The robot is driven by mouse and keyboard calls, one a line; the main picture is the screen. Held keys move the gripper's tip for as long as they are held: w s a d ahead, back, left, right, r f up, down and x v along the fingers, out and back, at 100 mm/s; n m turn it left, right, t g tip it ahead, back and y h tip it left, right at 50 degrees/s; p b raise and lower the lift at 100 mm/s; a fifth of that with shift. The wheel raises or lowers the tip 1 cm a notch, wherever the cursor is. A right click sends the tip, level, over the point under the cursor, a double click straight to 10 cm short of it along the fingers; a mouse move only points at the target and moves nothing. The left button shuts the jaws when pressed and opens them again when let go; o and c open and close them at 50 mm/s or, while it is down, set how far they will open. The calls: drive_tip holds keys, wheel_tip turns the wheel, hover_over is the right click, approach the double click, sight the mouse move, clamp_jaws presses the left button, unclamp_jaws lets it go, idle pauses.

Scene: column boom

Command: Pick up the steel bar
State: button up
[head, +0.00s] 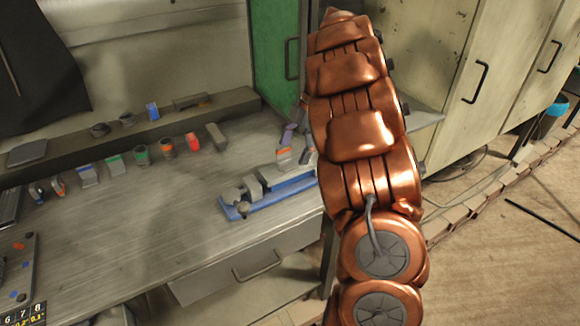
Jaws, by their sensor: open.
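A plain grey bar-shaped block (216,136) lies on the bench at the right end of a row of small items; it looks like the steel bar, but I cannot be certain. My gripper (297,146) appears only in part, at the left edge of my copper arm, close to the back of the blue-based vise (268,192). It is open, and I see nothing held in it. It is to the right of the grey block and apart from it. My arm hides most of the gripper and the right end of the vise.
The metal workbench (150,230) has clear room in front of the row. A raised back ledge (60,155) carries several small items. A green cabinet (275,60) stands behind, and pale cabinets (440,60) stand at the right. A drawer handle (257,266) projects in front.

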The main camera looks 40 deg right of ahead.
sight(289, 164)
drive_tip(key=p+x, duration=0.1)
drive_tip(key=x, duration=0.1)
drive_tip(key=shift+s+a+f, duration=0.1)
drive_tip(key=shift+a+f, duration=0.15)
drive_tip(key=shift+f, duration=0.1)
drive_tip(key=shift+x, duration=0.75)
drive_tip(key=shift+d, duration=0.1)
drive_tip(key=c, duration=1.6)
